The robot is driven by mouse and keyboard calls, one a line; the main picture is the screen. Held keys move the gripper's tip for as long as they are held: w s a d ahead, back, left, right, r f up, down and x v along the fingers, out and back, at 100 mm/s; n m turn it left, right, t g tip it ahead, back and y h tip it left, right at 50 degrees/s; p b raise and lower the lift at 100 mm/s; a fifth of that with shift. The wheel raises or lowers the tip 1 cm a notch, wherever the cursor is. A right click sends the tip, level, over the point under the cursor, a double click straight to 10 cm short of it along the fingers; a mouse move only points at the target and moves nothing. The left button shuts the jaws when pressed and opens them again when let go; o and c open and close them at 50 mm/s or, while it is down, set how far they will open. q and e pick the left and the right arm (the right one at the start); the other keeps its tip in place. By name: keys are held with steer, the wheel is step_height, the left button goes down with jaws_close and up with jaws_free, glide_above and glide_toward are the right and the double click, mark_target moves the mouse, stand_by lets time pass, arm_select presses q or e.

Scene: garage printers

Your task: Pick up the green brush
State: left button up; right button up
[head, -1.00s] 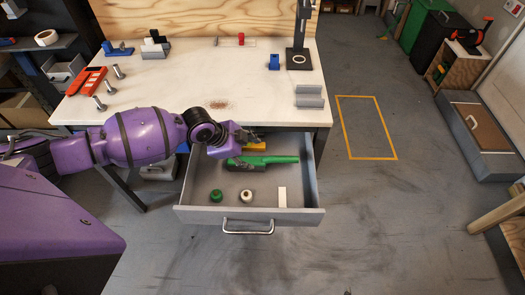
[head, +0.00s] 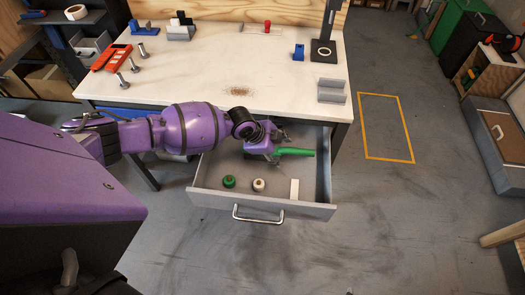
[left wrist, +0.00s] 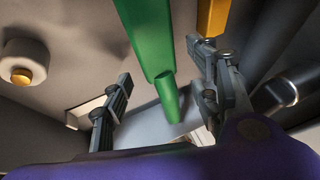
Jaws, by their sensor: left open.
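The green brush (head: 296,152) lies in the open drawer below the workbench. In the head view its green handle sticks out to the right of my left gripper (head: 281,147), and the rest is hidden behind the gripper. In the left wrist view the green brush (left wrist: 150,45) runs between the two spread fingers of my left gripper (left wrist: 160,62). The fingers are apart, with gaps beside the brush, so it is not clamped. My right gripper is not in view.
The drawer (head: 262,205) also holds a green round item (head: 229,181), a white round item (head: 258,184) and a white block (head: 294,188). A yellow item (left wrist: 212,15) lies close beside the brush. The workbench top (head: 200,78) overhangs the drawer's back.

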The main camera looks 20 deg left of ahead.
arm_select(q)
steer(key=shift+c, duration=0.2)
steer(key=c, duration=0.6)
jaws_close()
steer(key=shift+r, duration=0.1)
steer(key=shift+r, duration=0.55)
steer(key=s+d+r+p, duration=0.1)
steer(key=s+d+r, duration=0.2)
steer(key=s+r, duration=0.8)
steer(key=shift+s+d+r, duration=0.35)
steer(key=shift+s+r, duration=0.05)
steer(key=shift+s, duration=0.85)
